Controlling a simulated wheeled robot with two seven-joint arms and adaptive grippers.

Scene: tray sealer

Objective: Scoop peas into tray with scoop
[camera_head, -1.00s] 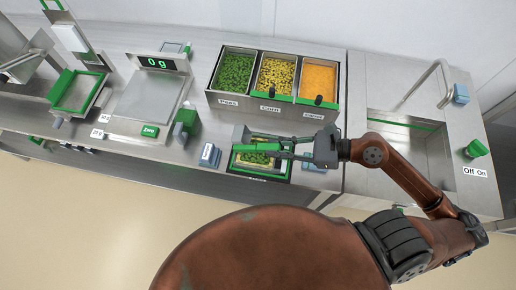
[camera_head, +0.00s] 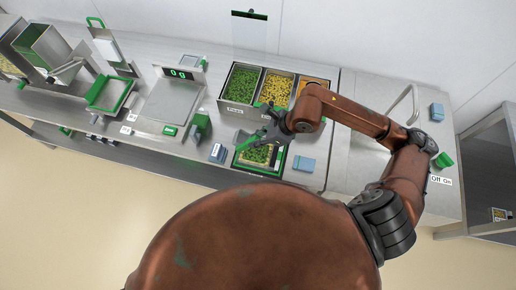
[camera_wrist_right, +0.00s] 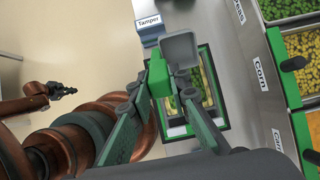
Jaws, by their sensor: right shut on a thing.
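My right gripper (camera_head: 262,134) is above the tray in the head view. In the right wrist view it (camera_wrist_right: 163,82) is shut on the green handle of the scoop (camera_wrist_right: 180,48). The scoop's grey bowl shows no peas inside from this side and hangs over the tray's edge. The tray (camera_head: 240,168) sits in a green-and-black frame on the counter and contains green peas and some yellow pieces. The peas bin (camera_head: 242,83) stands behind it, full of peas. A small copper-and-dark arm end (camera_wrist_right: 55,93), likely my left gripper, shows at left in the wrist view; its jaws are unclear.
The corn bin (camera_head: 274,90) and carrots bin (camera_head: 312,81) stand right of the peas. A scale (camera_head: 168,104) reads near 0. The sink is at right.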

